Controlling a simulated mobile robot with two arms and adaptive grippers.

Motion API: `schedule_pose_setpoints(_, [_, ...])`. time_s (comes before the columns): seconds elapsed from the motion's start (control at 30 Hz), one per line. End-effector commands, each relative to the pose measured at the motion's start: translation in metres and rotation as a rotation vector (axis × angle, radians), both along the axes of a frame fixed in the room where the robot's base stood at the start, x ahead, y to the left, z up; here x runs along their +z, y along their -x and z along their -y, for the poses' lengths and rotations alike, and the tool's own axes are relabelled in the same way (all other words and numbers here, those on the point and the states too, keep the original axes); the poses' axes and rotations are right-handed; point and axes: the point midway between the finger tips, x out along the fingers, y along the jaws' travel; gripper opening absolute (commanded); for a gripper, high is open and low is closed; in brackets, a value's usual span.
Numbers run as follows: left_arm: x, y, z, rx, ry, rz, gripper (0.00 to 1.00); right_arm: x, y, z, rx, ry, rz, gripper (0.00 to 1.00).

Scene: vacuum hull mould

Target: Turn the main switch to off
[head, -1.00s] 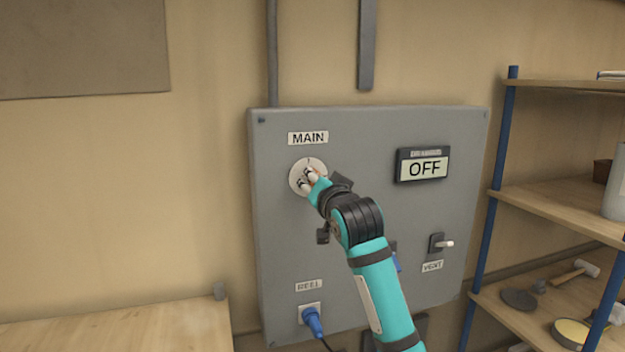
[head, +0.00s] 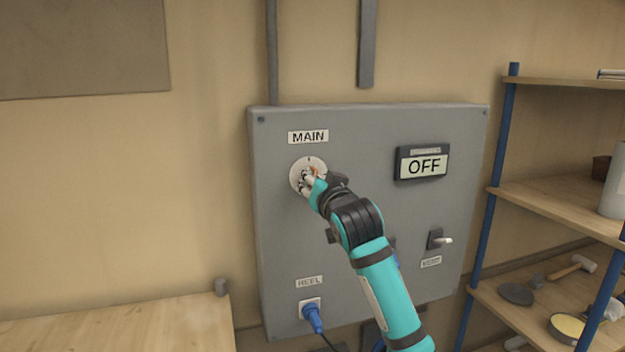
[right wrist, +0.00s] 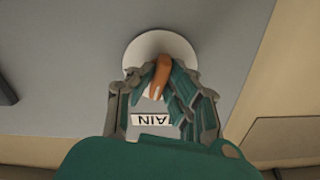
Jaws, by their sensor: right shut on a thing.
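The main switch is a round pale dial (head: 297,178) with a small orange-brown knob (right wrist: 163,72), on the grey panel below the MAIN label (head: 308,137). My right gripper (head: 309,179) is at the dial, its fingers shut on the knob. In the right wrist view the fingers (right wrist: 160,85) close around the knob, which stands slightly tilted against the pale disc (right wrist: 160,47). The fingers hide part of the dial and its markings. A display (head: 423,163) on the panel reads OFF. My left gripper is not in view.
The panel (head: 380,125) also carries a VENT lever (head: 440,240) and a REEL socket with a blue plug (head: 312,318) and cable. A shelf with blue posts (head: 500,150) stands at the right. A wooden bench (head: 120,328) is at lower left.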

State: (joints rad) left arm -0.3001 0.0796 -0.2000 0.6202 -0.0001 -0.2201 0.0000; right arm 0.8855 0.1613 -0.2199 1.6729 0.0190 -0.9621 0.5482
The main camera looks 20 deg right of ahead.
Motion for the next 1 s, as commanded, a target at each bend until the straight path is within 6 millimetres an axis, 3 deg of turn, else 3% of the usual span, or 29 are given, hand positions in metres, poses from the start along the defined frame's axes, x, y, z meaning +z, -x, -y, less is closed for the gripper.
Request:
schedule_pose_setpoints(0.3, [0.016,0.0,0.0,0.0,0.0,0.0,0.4,-0.001,0.0,0.0,0.0,0.196,0.002,0.0])
schedule_pose_setpoints(0.67, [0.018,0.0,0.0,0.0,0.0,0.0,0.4,-0.001,0.0,0.0,-0.001,0.227,0.003,0.0])
schedule_pose_setpoints(0.7, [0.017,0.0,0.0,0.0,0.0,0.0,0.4,-0.001,0.0,0.0,-0.001,0.238,0.004,0.17])
schedule_pose_setpoints(0.8, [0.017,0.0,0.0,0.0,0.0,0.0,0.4,-0.001,0.0,0.0,0.0,0.235,0.005,0.3])
schedule_pose_setpoints(0.9, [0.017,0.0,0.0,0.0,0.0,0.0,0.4,-0.001,0.0,0.0,0.0,0.234,0.005,0.41])
schedule_pose_setpoints(1.0, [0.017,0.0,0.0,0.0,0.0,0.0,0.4,-0.001,0.0,0.0,0.0,0.234,0.006,0.41])
